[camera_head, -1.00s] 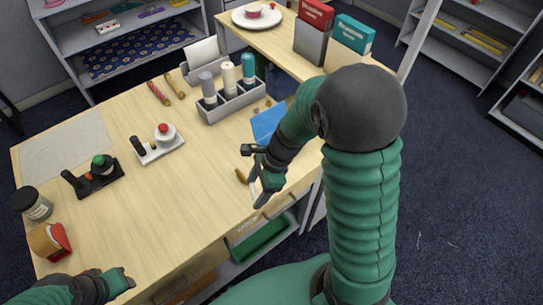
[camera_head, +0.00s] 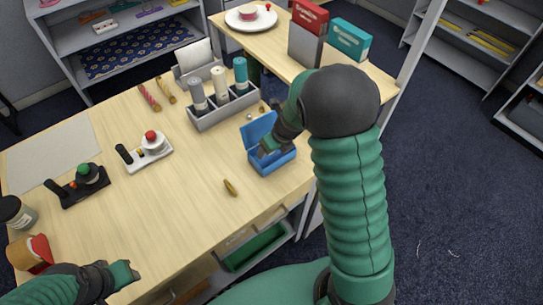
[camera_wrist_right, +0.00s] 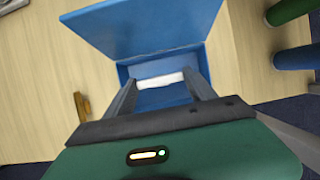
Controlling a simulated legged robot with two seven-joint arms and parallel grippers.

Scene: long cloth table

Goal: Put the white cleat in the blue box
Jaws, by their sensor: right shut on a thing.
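The blue box (camera_head: 272,160) stands on the table at the right with its lid raised at the back. In the right wrist view the open box (camera_wrist_right: 160,98) lies beneath my gripper. My right gripper (camera_head: 266,150) is at the box opening. The right wrist view shows its two fingers (camera_wrist_right: 158,88) shut on the white cleat (camera_wrist_right: 160,80), which is held crosswise at or just over the box's inside. The head view hides the cleat. My left gripper (camera_head: 128,272) is at the lower left over the table's front edge; its fingers are too small to judge.
A brass-coloured cleat (camera_head: 230,187) lies on the table in front of the box. White (camera_head: 146,152) and black (camera_head: 78,186) devices stand to the left. The table middle is clear.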

